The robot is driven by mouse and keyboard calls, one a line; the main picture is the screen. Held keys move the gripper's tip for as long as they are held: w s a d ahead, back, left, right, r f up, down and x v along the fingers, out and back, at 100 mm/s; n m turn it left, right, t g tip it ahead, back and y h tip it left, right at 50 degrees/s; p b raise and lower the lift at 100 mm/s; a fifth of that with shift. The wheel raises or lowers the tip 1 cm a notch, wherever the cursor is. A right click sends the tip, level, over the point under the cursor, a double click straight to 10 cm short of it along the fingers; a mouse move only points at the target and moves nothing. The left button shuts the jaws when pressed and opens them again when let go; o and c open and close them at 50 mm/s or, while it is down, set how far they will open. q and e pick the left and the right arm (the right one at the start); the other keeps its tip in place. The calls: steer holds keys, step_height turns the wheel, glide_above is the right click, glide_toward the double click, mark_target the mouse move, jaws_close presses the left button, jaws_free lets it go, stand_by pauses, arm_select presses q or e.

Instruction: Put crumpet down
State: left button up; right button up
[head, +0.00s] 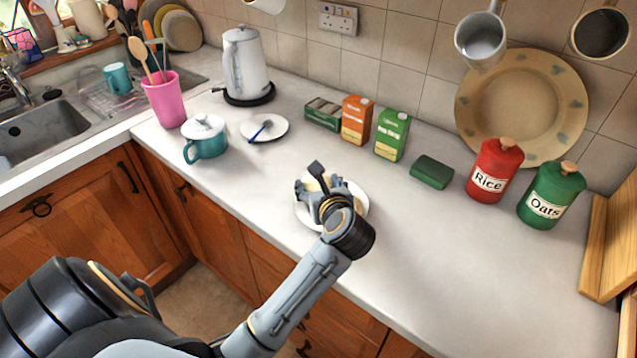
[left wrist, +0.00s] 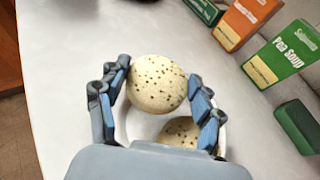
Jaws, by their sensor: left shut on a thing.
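My left gripper (head: 322,187) is over a white plate (head: 302,217) near the counter's front edge. In the left wrist view, my left gripper (left wrist: 160,95) is shut on a pale, brown-speckled round crumpet (left wrist: 156,84), with a finger on each side. A second crumpet (left wrist: 180,131) shows closer to the palm, over the plate (left wrist: 134,124), partly hidden by the gripper. Whether the held crumpet touches the plate or the other crumpet is unclear. In the head view the gripper hides most of both crumpets. My right gripper is not in view.
Behind the plate stand an orange carton (head: 357,120), a green carton (head: 392,135) and a green block (head: 431,172). Red (head: 494,170) and green (head: 551,194) canisters are at right. A lidded teal pot (head: 205,138) and a saucer (head: 265,129) are at left. Counter right of the plate is clear.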

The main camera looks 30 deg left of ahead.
arm_select(q)
steer(key=shift+f+b, duration=0.45)
steer(key=shift+f, duration=0.1)
steer(key=o, duration=1.1)
steer(key=shift+r, duration=0.1)
steer(key=shift+r, duration=0.1)
steer(key=shift+s+d+r+p, duration=0.75)
steer(key=shift+d+r+p, duration=0.2)
steer(key=shift+p, duration=0.15)
steer(key=p+v, duration=0.1)
steer(key=v, duration=0.8)
steer(key=shift+s+d+p, duration=0.15)
steer(key=shift+s+p, duration=0.05)
steer(key=shift+p, duration=0.15)
